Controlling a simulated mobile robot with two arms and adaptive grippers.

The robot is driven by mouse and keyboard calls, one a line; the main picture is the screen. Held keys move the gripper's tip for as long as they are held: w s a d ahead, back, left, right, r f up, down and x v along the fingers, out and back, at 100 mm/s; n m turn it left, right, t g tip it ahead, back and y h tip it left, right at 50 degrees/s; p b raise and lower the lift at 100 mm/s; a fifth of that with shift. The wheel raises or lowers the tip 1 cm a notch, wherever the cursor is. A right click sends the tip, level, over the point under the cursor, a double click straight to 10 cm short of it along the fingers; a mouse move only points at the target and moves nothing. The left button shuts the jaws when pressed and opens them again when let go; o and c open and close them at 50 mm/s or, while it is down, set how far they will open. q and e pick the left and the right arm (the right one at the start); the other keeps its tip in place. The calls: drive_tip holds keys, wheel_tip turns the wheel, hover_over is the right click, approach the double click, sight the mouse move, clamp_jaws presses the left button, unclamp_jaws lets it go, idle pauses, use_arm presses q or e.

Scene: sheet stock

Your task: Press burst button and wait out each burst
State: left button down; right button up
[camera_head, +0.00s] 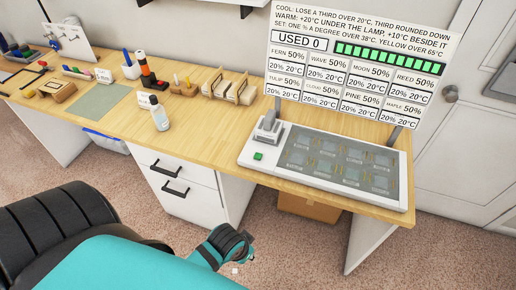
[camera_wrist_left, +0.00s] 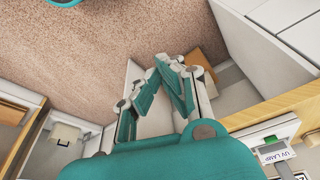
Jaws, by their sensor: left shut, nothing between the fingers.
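The green button (camera_head: 258,156) sits on the front left of a white panel unit (camera_head: 252,149). In the left wrist view a green button (camera_wrist_left: 270,139) shows at the right, beside a label reading UV LAMP (camera_wrist_left: 275,156). A grey lamp head (camera_head: 268,128) stands behind the button in the head view. Several sheets lie under the unit's dark window (camera_head: 340,168). The sign (camera_head: 365,60) reads USED 0, with a full green bar and 50% for each name. My left gripper (camera_wrist_left: 168,66) is shut and empty, below and in front of the bench, apart from the button.
The wooden bench (camera_head: 210,120) carries a clear bottle (camera_head: 159,114), a green mat (camera_head: 105,113), wooden racks (camera_head: 229,87) and small tools. White drawers (camera_head: 182,182) stand below. A cardboard box (camera_head: 308,207) is under the bench. A black chair (camera_head: 60,230) stands at the lower left.

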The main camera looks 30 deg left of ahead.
use_arm(q)
drive_tip(key=w+a+r+t+p, duration=0.1)
drive_tip(key=w+r+p, duration=0.1)
drive_tip(key=w+r, duration=0.5)
wheel_tip(320, 180, up, 8)
drive_tip(key=n+t+p, duration=0.1)
drive_tip(key=n+t, duration=0.4)
drive_tip(key=n, duration=0.5)
hover_over(256, 154)
drive_tip(key=shift+r, duration=0.1)
use_arm(e)
wheel_tip(256, 154, up, 5)
drive_tip(key=shift+f, duration=0.2)
use_arm(q)
drive_tip(key=shift+d, duration=0.1)
wheel_tip(256, 154, down, 7)
drive_tip(key=b, duration=0.7)
drive_tip(key=shift+f+b, duration=0.55)
drive_tip(key=shift+f, duration=0.4)
use_arm(e)
wheel_tip(256, 154, down, 8)
drive_tip(key=shift+d+f, duration=0.25)
drive_tip(key=shift+d, duration=0.1)
